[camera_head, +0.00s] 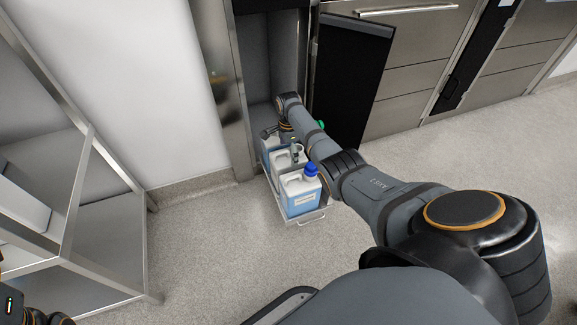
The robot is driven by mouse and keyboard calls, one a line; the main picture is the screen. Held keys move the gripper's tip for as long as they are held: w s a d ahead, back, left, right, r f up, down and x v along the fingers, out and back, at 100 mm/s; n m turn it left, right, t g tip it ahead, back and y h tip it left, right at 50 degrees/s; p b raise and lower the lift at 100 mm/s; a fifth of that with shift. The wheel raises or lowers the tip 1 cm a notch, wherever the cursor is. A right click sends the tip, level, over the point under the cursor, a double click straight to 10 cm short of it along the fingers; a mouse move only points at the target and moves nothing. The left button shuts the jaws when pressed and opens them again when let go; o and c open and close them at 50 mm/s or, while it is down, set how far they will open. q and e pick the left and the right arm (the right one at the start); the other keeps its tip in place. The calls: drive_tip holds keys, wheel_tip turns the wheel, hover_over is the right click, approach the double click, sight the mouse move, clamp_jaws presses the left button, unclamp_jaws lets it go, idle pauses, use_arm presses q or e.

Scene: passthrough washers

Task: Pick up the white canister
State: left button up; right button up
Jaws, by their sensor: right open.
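A white canister (300,192) with a blue cap and a blue lower part stands upright at the front of a pulled-out metal tray (305,217). A second, similar white and blue canister (272,160) stands behind it, partly hidden by my right arm and gripper. My right gripper (296,154) is small in view, open, and over the rear canister's top. I cannot tell whether it touches that canister. Only a dark part of my left arm shows at the bottom left corner; its gripper is out of view.
The tray sticks out of a tall metal-framed opening (268,60). A black door (350,75) stands open to its right, close to my right arm. A metal-framed shelf rack (105,225) stands at the left. The floor (225,250) between is clear.

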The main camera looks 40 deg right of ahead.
drive_tip(key=shift+r, duration=0.1)
drive_tip(key=c, duration=1.5)
drive_tip(key=shift+s, duration=0.2)
clamp_jaws()
